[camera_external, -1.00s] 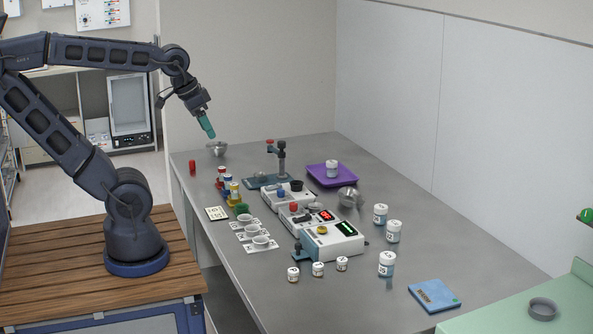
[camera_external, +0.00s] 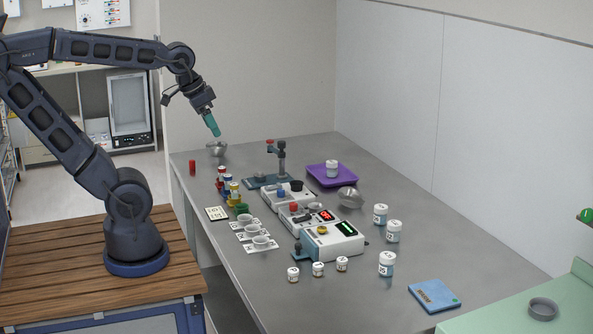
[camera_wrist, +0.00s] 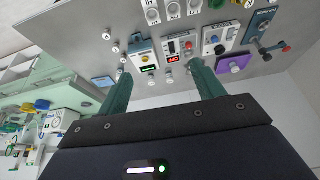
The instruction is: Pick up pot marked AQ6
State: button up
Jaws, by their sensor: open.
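Several white-lidded pots with labels stand on the grey table (camera_external: 300,310). Three small ones are at the front: a left pot (camera_external: 293,274), a middle pot (camera_external: 318,269) and a right pot (camera_external: 342,264). Larger ones stand to the right: a far pot (camera_external: 380,214), a middle pot (camera_external: 393,231) and a near pot (camera_external: 387,263). Another pot (camera_external: 332,169) is on the purple tray (camera_external: 317,176). I cannot read which is marked AQ6. My gripper (camera_external: 213,126) has teal fingers and is high above the table's far left, away from the pots. In the wrist view its fingers (camera_wrist: 160,70) are apart and empty.
Devices with displays (camera_external: 333,241) occupy the table's middle, beside white cups (camera_external: 261,242) on cards. A stand (camera_external: 281,165), colour-capped bottles (camera_external: 234,192) and metal bowls (camera_external: 349,197) are farther back. The front table surface is mostly clear.

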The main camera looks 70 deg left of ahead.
jog(key=w+m, duration=0.1)
jog(key=w, duration=1.3)
jog(key=m+h, duration=0.2)
jog(key=m, duration=0.2)
send_over(380, 206)
jog(key=s+a, duration=0.2)
jog(key=s, duration=0.1)
notch_tip(380, 206, down, 26)
jog(key=x, duration=0.6)
jog(key=shift+w+f, duration=0.1)
jog(key=shift+f, duration=0.15)
jog(key=shift+s+d+x, duration=0.15)
jog(key=shift+x, duration=1.1)
jog(key=shift+s+d+x, duration=0.1)
jog(key=shift+s+x, duration=0.1)
jog(key=shift+x, duration=1.05)
jog(key=c, duration=1.1)
